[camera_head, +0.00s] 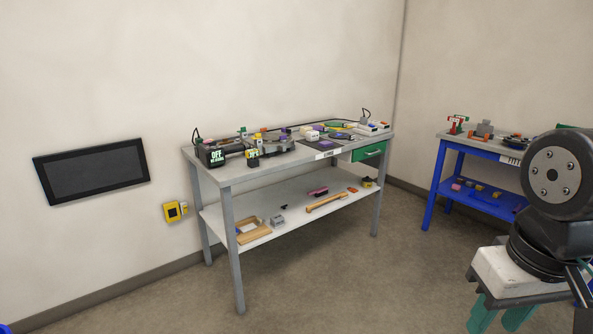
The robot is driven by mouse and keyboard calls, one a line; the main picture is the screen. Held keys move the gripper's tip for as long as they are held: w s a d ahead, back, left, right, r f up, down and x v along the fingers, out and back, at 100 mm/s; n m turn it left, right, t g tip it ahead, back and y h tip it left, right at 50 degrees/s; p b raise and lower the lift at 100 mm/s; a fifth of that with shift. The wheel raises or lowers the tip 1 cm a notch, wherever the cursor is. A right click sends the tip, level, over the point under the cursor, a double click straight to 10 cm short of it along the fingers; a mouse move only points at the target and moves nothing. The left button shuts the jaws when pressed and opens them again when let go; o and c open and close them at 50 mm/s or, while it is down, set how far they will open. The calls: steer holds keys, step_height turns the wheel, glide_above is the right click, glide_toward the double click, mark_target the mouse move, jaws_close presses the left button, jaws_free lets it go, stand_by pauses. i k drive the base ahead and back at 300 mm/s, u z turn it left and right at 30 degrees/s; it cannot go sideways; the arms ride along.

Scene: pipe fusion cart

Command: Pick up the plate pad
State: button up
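I cannot tell which item is the plate pad; the small items are too far away to make out. Several small coloured items lie on top of the grey workbench (232,172), among them a purple block (305,130). A pink-and-black item (317,192) lies on its lower shelf. My gripper (497,321) is at the lower right, close to the camera and well away from the bench. Its teal fingers stand apart with nothing seen between them; the tips are at the picture's lower edge.
A blue table (437,182) with more items stands at the right, partly behind my arm. The bench has a green drawer (369,152). A dark panel (92,170) and a yellow box (172,211) are on the wall. The floor before the bench is clear.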

mark_target(311, 136)
steer(key=z, duration=0.3)
steer(key=i, duration=2.7)
steer(key=u, duration=0.45)
steer(key=i, duration=1.35)
steer(key=u, duration=0.25)
